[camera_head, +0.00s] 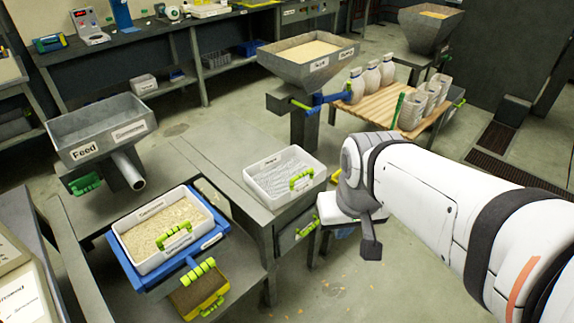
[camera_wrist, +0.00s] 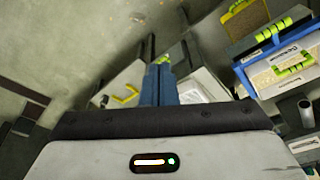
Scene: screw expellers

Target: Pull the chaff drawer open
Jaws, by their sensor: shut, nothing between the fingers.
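A grey drawer front (camera_head: 290,240) with a yellow-green handle (camera_head: 308,228) sits under the bench that bears the white tray. I take it for the chaff drawer, but I cannot read its label. It appears closed. My gripper (camera_wrist: 157,70) has its blue fingers shut together, with nothing between them. In the head view my wrist is right of the drawer, and the fingers are mostly hidden.
A white tray (camera_head: 262,189) stands on the bench above the drawer. Left of it are a seed tray in a blue frame (camera_head: 130,264) and a yellow bin (camera_head: 200,292). A hopper (camera_head: 285,62) and a pallet table with white jugs (camera_head: 372,112) stand behind.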

